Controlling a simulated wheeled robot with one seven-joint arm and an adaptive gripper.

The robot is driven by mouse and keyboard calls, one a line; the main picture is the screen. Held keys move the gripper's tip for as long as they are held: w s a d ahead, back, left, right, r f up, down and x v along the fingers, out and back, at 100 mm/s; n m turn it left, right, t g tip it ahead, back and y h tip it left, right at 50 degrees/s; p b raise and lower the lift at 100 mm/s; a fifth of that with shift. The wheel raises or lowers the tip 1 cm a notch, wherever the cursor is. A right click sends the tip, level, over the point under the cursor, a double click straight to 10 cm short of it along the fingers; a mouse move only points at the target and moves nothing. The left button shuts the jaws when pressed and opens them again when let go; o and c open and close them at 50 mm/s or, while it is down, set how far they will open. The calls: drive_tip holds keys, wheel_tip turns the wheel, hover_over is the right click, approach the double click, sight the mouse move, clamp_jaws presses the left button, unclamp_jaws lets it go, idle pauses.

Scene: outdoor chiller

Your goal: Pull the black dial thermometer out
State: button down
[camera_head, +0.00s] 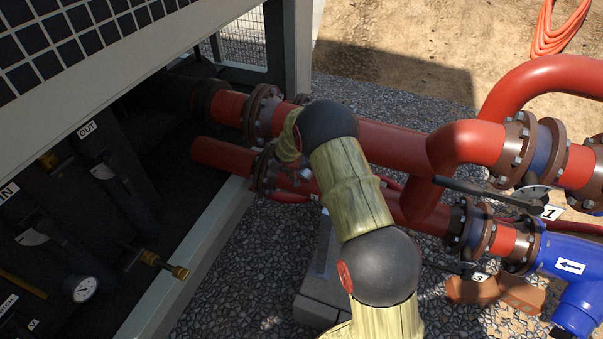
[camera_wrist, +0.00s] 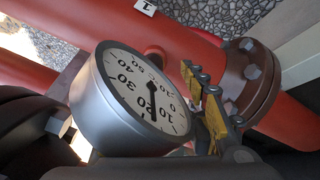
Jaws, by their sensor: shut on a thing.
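A dial thermometer (camera_wrist: 115,115) with a grey metallic case and a white face fills the left-centre of the wrist view. Its numbers are partly readable and a dark needle crosses the face. My gripper (camera_wrist: 203,100) shows yellow-padded fingers close against the right edge of the dial, shut on the thermometer. The exact contact is hidden by the fingers and the case. I cannot tell whether its stem sits in a pipe. In the head view my gripper is hidden behind my arm near the red pipes.
Red pipes (camera_head: 395,145) with brown bolted flanges (camera_head: 262,112) surround the arm; one flange (camera_wrist: 252,75) stands close right of the gripper. A cabinet (camera_head: 60,200) at left holds another white gauge (camera_head: 85,288) and a brass fitting (camera_head: 165,265). A blue pipe section (camera_head: 580,265) lies at right.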

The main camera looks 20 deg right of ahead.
sight(302, 173)
drive_tip(key=shift+s+d+f+g, duration=0.1)
drive_tip(key=shift+s+d+g, duration=0.05)
drive_tip(key=shift+s, duration=0.4)
drive_tip(key=shift+s+d+f+g, duration=0.1)
drive_tip(key=shift+s+d+g, duration=0.05)
drive_tip(key=shift+s, duration=0.35)
drive_tip(key=shift+v, duration=1.5)
drive_tip(key=shift+w+a+r+p, duration=0.25)
drive_tip(key=shift+a+r, duration=0.1)
drive_tip(key=shift+r, duration=0.15)
drive_tip(key=shift+w+a+r+p, duration=0.2)
drive_tip(key=shift+a+r, duration=0.1)
drive_tip(key=shift+r, duration=0.2)
drive_tip(key=shift+v, duration=0.95)
drive_tip(key=s+r, duration=0.3)
drive_tip(key=shift+s+a+r, duration=0.3)
drive_tip(key=shift+s+a, duration=0.05)
drive_tip(key=c, duration=1.9)
unclamp_jaws()
drive_tip(key=shift+w+f, duration=0.75)
drive_tip(key=shift+w, duration=0.2)
drive_tip(key=o, duration=0.5)
drive_tip(key=shift+w+d+f, duration=0.15)
drive_tip(key=shift+d, duration=0.05)
drive_tip(key=shift+o, duration=0.8)
